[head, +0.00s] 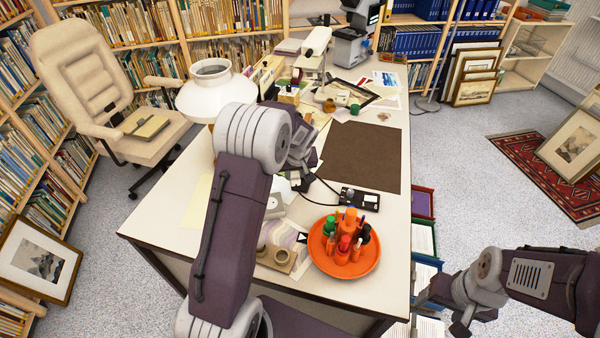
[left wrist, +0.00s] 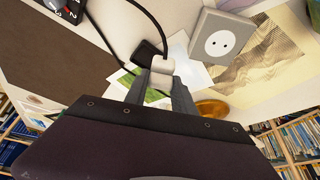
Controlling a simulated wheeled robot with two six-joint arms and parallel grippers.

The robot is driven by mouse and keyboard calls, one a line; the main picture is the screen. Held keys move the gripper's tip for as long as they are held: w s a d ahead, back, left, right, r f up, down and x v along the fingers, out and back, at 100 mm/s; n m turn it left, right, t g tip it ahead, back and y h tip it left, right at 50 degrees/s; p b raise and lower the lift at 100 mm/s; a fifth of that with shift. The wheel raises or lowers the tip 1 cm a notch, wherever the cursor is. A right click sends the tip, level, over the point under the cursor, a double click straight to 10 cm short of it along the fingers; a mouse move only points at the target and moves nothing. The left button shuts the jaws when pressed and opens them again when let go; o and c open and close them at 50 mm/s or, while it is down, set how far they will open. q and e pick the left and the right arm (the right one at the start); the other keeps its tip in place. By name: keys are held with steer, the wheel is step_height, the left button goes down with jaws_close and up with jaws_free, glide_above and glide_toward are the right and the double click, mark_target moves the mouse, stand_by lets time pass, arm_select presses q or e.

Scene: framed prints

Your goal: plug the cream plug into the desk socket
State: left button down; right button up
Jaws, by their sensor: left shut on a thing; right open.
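The cream plug (left wrist: 162,66) is between the fingertips of my left gripper (left wrist: 158,90) in the left wrist view, above the desk. The grey desk socket (left wrist: 220,42), with a round white face and two holes, lies to the right of the plug and apart from it. In the head view my left gripper (head: 298,178) is over the desk, left of the brown mat, and my arm hides much of that area. My right gripper (head: 442,312) is open and empty, beyond the desk's right edge.
A black block (left wrist: 147,53) with a dark cable lies close by the plug. A black switch box (head: 360,200), an orange tray (head: 345,262) of bottles and a white lamp (head: 212,90) stand around. The brown mat (head: 362,157) is bare.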

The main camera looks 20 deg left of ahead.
arm_select(q)
steer(key=s+r, duration=0.4)
steer(key=s, duration=0.2)
steer(key=shift+s+d, duration=0.15)
steer(key=shift+s, duration=0.05)
steer(key=shift+n, duration=0.3)
steer(key=a, duration=0.1)
steer(key=s+a+p, duration=0.1)
steer(key=a, duration=0.1)
steer(key=a+f+p, duration=0.1)
steer(key=a, duration=0.1)
steer(key=shift+s+a+f, duration=0.1)
steer(key=shift+s+a, duration=0.15)
steer(key=shift+s, duration=0.05)
steer(key=shift+f+b, duration=2.35)
steer(key=shift+f, duration=0.6)
steer(key=shift+b, duration=0.35)
steer(key=shift+f+b, duration=0.6)
steer(key=shift+b, duration=0.1)
